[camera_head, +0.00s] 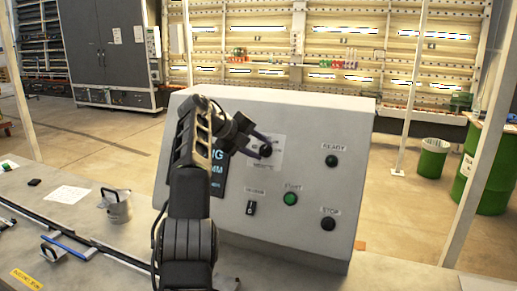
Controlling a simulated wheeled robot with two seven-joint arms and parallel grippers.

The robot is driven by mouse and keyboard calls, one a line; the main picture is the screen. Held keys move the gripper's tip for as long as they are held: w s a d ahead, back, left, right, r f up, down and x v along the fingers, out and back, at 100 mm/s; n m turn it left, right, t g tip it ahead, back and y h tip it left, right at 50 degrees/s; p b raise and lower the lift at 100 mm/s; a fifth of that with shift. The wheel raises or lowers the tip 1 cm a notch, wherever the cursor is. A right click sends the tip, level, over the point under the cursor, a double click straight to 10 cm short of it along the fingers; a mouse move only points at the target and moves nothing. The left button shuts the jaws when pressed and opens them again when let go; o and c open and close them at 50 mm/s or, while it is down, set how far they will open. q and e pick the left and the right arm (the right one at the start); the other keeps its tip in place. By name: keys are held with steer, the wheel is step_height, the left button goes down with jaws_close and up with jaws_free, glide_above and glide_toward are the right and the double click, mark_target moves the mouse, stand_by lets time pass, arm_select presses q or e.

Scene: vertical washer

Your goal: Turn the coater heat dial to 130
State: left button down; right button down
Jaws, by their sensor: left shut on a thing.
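The sloped grey control panel (300,115) stands on the bench in front of me. A small black dial (266,150) sits on a pale label plate in its upper middle. My left gripper (258,145) reaches it from the left, its two fingers closed around the dial. The fingers and arm partly hide the dial and the scale around it, so I cannot read the setting. My right gripper is not in view.
Near the dial are a green start button (290,199), a black stop button (328,223), a ready lamp (331,161) and a small black switch (251,208).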

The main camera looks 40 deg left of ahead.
arm_select(q)
steer(key=shift+f+m, duration=0.15)
steer(key=shift+m, duration=0.15)
steer(key=c, duration=0.9)
jaws_free()
steer(key=shift+d, duration=0.1)
steer(key=shift+s+r, duration=0.1)
steer(key=shift+r, duration=0.1)
steer(key=shift+s+a+r, duration=0.25)
steer(key=shift+s+r, duration=0.1)
steer(key=shift+s, duration=0.05)
steer(key=shift+v, duration=3.2)
steer(key=shift+d, duration=0.15)
